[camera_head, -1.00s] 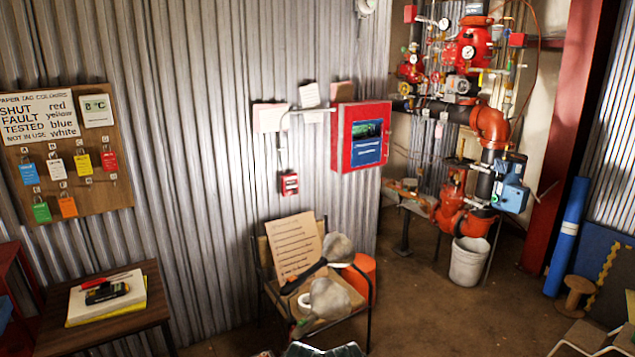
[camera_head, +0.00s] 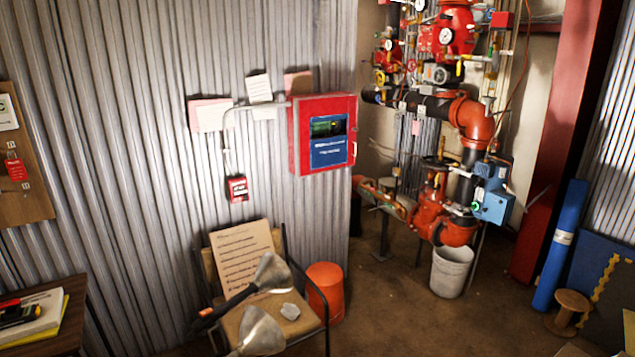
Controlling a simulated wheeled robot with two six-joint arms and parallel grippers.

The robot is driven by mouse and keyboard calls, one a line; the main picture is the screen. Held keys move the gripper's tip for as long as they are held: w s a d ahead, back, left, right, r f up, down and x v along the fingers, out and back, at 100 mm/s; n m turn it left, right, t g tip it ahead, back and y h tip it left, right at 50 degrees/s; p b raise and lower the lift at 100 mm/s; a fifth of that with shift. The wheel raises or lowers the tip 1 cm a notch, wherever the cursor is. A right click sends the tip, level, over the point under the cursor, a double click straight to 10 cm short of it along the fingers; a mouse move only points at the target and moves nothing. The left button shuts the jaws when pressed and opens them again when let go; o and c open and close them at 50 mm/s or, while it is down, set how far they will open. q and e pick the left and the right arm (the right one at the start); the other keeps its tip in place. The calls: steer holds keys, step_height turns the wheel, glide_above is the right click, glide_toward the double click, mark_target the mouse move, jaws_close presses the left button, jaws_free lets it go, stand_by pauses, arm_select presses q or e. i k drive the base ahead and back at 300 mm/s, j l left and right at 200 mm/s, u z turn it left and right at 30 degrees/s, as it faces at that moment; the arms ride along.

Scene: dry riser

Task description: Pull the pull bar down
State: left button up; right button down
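A small red pull station (camera_head: 237,188) is fixed to the corrugated wall, below a grey conduit that runs to a red alarm panel (camera_head: 323,134). A pale strip crosses its front, which looks like the pull bar, but it is too small to tell its position clearly. The pull station is in plain view and nothing covers it.
A table (camera_head: 70,322) is at left. Red pipework (camera_head: 470,118) and a white bucket (camera_head: 452,268) are at right. Open floor lies between.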

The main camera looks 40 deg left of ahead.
mark_target(238, 189)
steer(key=i+l, duration=0.1)
steer(key=i, duration=0.4)
steer(key=i+l+z, duration=0.1)
steer(key=i, duration=0.4)
steer(key=i+j+u, duration=0.1)
steer(key=i+u, duration=0.55)
steer(key=u, duration=0.2)
steer(key=i+l+u, duration=0.2)
steer(key=i+u, duration=0.25)
steer(key=i+j+u, duration=0.15)
steer(key=u, duration=0.35)
steer(key=i+u, duration=0.35)
steer(key=u, duration=0.15)
steer(key=i+u, duration=0.3)
steer(key=u, duration=0.15)
